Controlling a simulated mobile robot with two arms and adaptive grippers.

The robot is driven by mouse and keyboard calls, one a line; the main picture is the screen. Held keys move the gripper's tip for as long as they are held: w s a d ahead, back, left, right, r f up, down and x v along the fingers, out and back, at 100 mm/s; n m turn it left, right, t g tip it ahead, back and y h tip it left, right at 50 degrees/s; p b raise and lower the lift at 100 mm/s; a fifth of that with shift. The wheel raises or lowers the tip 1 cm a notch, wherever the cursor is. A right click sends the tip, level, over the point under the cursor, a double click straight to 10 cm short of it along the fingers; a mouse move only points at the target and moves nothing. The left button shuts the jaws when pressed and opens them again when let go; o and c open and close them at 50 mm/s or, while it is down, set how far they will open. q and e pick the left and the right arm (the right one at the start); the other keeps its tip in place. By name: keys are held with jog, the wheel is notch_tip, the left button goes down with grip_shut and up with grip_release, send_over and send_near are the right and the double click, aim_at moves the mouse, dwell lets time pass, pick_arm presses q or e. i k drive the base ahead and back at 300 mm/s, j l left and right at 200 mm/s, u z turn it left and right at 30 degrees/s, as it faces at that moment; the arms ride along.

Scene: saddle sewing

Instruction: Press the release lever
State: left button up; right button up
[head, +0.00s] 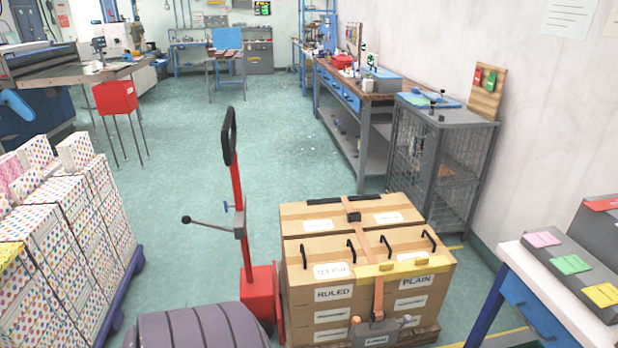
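A red pallet jack (259,292) stands left of a loaded pallet, with an upright red post and a black loop handle (229,136). A grey lever (208,224) with a dark knob sticks out to the left from a grey block on the post. A small blue lever (229,208) sits just above it. An orange strap (378,297) runs over the cartons to a grey buckle (376,330) low on their front. I cannot tell which of these the task calls the release lever. Neither of my grippers shows in the head view.
Brown cartons (333,273) with black handles are stacked on the pallet. Dotted white boxes (58,225) stand on a blue pallet at left. A wire cage cabinet (455,165) and a white-topped table (545,285) stand at right. The green floor behind the jack is clear.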

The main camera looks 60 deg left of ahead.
aim_at(407, 319)
jog(key=u, duration=1.6)
